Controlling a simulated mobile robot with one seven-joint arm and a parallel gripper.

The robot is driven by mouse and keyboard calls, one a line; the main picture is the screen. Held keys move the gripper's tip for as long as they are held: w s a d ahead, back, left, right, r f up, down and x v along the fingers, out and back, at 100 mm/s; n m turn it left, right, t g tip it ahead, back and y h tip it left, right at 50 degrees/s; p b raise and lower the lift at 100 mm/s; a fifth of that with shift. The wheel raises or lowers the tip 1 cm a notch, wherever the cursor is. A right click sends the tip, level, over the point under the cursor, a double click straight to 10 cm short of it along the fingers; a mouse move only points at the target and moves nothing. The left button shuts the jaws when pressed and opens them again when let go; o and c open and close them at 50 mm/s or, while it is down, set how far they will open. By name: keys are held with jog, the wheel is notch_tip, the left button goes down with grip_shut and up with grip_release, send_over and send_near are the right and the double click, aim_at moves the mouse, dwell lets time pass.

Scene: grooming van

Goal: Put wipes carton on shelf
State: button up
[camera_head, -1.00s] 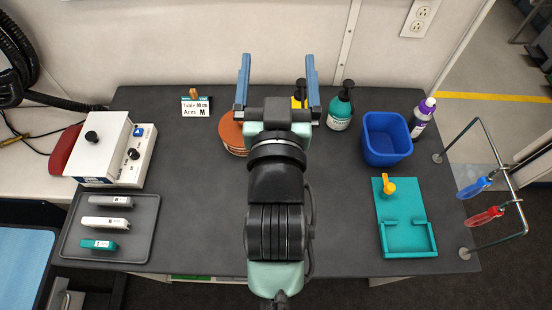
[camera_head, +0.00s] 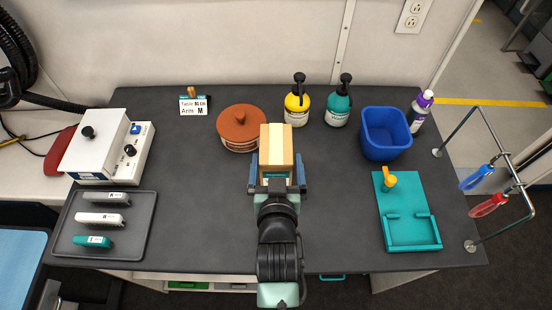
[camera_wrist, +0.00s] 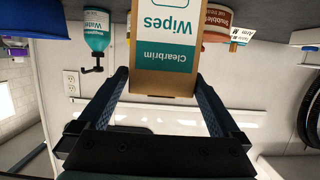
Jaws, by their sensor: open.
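The wipes carton (camera_head: 277,143) is a tan box with a white and teal label, standing on the dark grey table. In the wrist view, which is upside down, the carton (camera_wrist: 165,50) reads "Clearbrim Wipes". My gripper (camera_head: 277,160) is at the near side of the carton, open, with one blue finger on each side of its lower part. In the wrist view, my gripper (camera_wrist: 163,80) has its fingertips near the carton's edges; contact cannot be told. A white shelf-like surface (camera_head: 150,279) shows below the table's front edge, mostly hidden by the tabletop.
A round orange-lidded tub (camera_head: 240,122) stands close behind the carton at left. Yellow (camera_head: 297,105) and teal (camera_head: 339,105) pump bottles stand behind at right. A blue bin (camera_head: 386,134), teal tray (camera_head: 408,225) and grey tray (camera_head: 70,230) flank clear table space.

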jog(key=shift+f+p+x, duration=0.2)
jog(key=shift+f+x, duration=0.05)
jog(key=shift+x, duration=1.1)
jog(key=shift+f+p+x, duration=0.15)
jog(key=shift+f+x, duration=0.1)
jog(key=shift+x, duration=1.1)
jog(key=shift+s+a, duration=0.1)
jog(key=shift+s, duration=0.15)
grip_shut()
jog(key=shift+r, duration=0.25)
